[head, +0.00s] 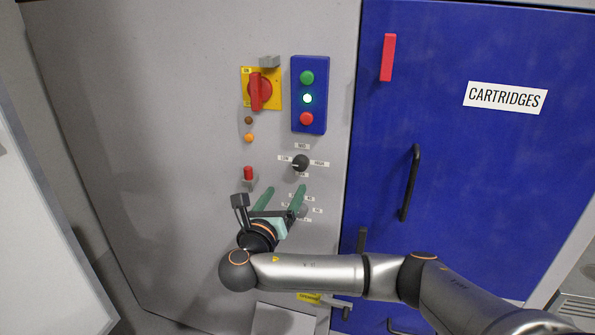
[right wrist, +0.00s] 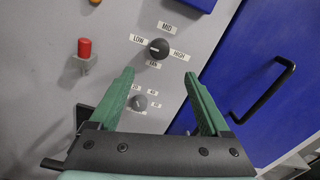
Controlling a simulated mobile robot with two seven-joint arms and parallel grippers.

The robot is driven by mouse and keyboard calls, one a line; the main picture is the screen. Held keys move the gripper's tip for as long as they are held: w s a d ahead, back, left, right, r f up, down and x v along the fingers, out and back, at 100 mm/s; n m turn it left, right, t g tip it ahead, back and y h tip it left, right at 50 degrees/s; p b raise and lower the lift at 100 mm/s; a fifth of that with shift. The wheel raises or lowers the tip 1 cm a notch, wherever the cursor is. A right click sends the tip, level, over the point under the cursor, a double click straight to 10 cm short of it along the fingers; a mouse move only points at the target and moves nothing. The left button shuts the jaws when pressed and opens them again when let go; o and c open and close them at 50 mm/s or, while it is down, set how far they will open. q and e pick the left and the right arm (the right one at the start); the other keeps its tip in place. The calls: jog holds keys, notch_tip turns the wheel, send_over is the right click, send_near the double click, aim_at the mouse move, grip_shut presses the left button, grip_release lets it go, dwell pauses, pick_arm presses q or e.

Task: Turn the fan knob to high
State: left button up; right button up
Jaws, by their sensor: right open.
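The fan knob (head: 301,163) is a round black knob on the grey panel, with labels LOW at its left, MID above, HIGH at its right and FAN below. In the right wrist view the fan knob (right wrist: 159,48) has a pale pointer mark that looks turned to the left, toward LOW. My right gripper (head: 284,190) is open and empty, with green fingers, just below the knob in the head view. In the right wrist view the knob lies beyond and between the fingertips (right wrist: 159,74), apart from them. My left gripper is not in view.
A smaller grey dial (right wrist: 139,102) with number labels sits below the knob. A red push-button (head: 248,174) is at left. Above are a red rotary switch (head: 260,92) on a yellow plate and a blue button box (head: 322,118). A blue door with a black handle (head: 410,183) is at right.

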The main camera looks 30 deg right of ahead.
aim_at(300, 167)
jog(key=p+x, duration=0.1)
jog(key=x, duration=0.9)
jog(key=shift+w+d, duration=0.25)
jog(key=shift+w, duration=0.1)
jog(key=shift+c, duration=0.3)
grip_shut()
